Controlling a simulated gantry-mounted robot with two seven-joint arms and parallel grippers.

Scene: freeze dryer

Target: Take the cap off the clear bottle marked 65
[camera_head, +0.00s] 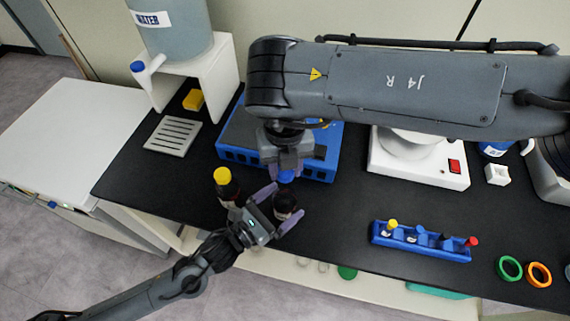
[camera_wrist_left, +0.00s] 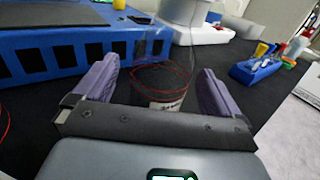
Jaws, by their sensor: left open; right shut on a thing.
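A blue cap (camera_head: 286,177) is directly above the bottle in the head view. My right gripper (camera_head: 286,170) reaches down from above and is shut on the blue cap. Whether the cap is clear of the neck is hard to tell.
A yellow-capped bottle (camera_head: 223,180) stands close left of my left gripper. A blue box-shaped device (camera_head: 240,150) is behind. A blue rack (camera_head: 420,243) with small items, green (camera_head: 509,268) and orange rings (camera_head: 539,274) lie right. Bench between is clear.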

